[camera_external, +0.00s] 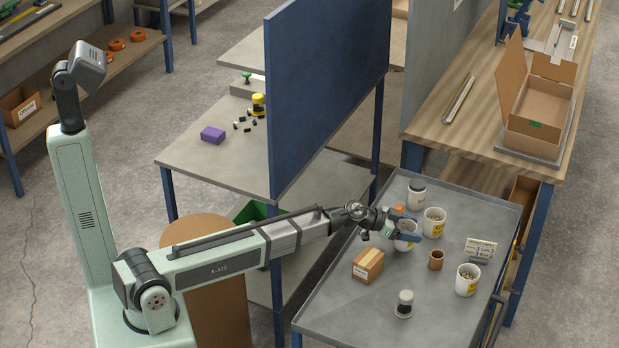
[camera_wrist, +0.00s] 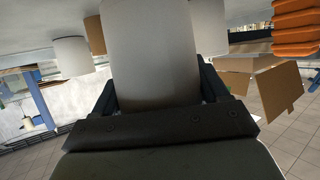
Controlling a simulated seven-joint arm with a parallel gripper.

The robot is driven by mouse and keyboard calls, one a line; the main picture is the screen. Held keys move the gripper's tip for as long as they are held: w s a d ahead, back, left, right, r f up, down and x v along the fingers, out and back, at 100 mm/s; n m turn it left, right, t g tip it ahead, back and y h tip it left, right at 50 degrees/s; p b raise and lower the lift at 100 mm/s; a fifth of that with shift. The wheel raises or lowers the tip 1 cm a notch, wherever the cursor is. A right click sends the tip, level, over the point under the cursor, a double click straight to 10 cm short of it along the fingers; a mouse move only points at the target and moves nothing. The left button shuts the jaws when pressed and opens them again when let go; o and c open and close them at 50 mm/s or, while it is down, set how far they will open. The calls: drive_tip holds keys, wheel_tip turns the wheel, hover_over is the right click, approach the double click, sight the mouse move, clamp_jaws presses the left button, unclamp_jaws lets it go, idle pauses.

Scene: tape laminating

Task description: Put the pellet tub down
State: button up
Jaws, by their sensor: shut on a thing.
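My gripper (camera_external: 404,228) is over the grey metal tray table, shut on a white pellet tub (camera_external: 404,243). In the wrist view the tub (camera_wrist: 152,50) is a large plain pale cylinder between the two dark fingers of my gripper (camera_wrist: 158,92). The fingers and wrist hide part of the tub in the external view. Whether its base touches the tray surface (camera_external: 335,300) I cannot tell. Two similar white tubs with yellow labels stand close by, one just right of my gripper (camera_external: 434,222) and one further right (camera_external: 467,279).
A small brown cup (camera_external: 436,260), a cardboard box (camera_external: 368,264), a sign (camera_external: 480,248) and two jars, one behind (camera_external: 417,192) and one in front (camera_external: 404,305), stand around. An orange stack (camera_wrist: 297,30) is near the gripper. The tray's front left is clear.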

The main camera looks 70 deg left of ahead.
wheel_tip(320, 180, up, 6)
wheel_tip(320, 180, up, 9)
drive_tip(key=m+g+h, duration=0.3)
drive_tip(key=m+h, duration=0.3)
drive_tip(key=h, duration=0.1)
hover_over(374, 259)
drive_tip(key=shift+f, duration=5)
drive_tip(key=o, duration=1.1)
drive_tip(key=shift+f, duration=0.1)
